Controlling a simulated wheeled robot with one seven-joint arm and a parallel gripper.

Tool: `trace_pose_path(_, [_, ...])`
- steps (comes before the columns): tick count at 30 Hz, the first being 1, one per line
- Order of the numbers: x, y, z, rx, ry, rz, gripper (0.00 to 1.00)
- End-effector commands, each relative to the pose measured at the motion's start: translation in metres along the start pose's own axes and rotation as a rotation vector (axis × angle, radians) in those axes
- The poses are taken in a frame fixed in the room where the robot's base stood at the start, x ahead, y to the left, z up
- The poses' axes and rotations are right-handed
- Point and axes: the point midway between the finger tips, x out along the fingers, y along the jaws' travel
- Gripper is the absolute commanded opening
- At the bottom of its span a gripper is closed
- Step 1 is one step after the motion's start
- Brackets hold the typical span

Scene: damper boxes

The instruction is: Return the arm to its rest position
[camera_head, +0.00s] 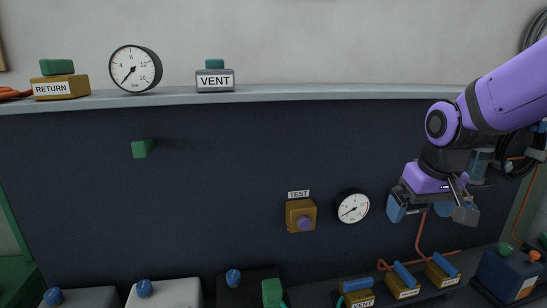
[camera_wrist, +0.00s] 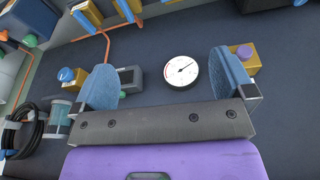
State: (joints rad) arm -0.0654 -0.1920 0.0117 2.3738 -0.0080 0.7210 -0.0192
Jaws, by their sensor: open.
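My arm (camera_head: 505,92) is purple and black and reaches in from the right in the head view. My gripper (camera_head: 430,211) hangs at its end in front of the dark panel, to the right of the lower gauge. In the wrist view my gripper (camera_wrist: 165,72) shows two blue pads set wide apart with nothing held between them. The lower gauge (camera_wrist: 181,72) shows behind the gap, apart from the pads; it is also in the head view (camera_head: 353,207).
A shelf (camera_head: 300,95) carries the RETURN box (camera_head: 61,88), a large gauge (camera_head: 135,69) and the VENT box (camera_head: 215,80). The TEST box (camera_head: 300,215) sits on the panel. Coiled black hose (camera_head: 518,154) and a dark box (camera_head: 508,274) are at the right. Several small boxes line the bottom.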

Motion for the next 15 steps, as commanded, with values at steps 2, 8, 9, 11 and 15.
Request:
trace_pose_path(2, [-0.021, 0.003, 0.015, 0.014, 0.033, 0.003, 1.00])
trace_pose_path(8, [-0.061, 0.008, 0.053, 0.043, 0.098, 0.009, 1.00])
trace_pose_path(9, [-0.068, 0.008, 0.061, 0.050, 0.113, 0.010, 1.00])
trace_pose_path(11, [-0.077, 0.009, 0.073, 0.059, 0.132, 0.012, 1.00])
trace_pose_path(15, [-0.096, 0.010, 0.101, 0.078, 0.175, 0.016, 1.00])
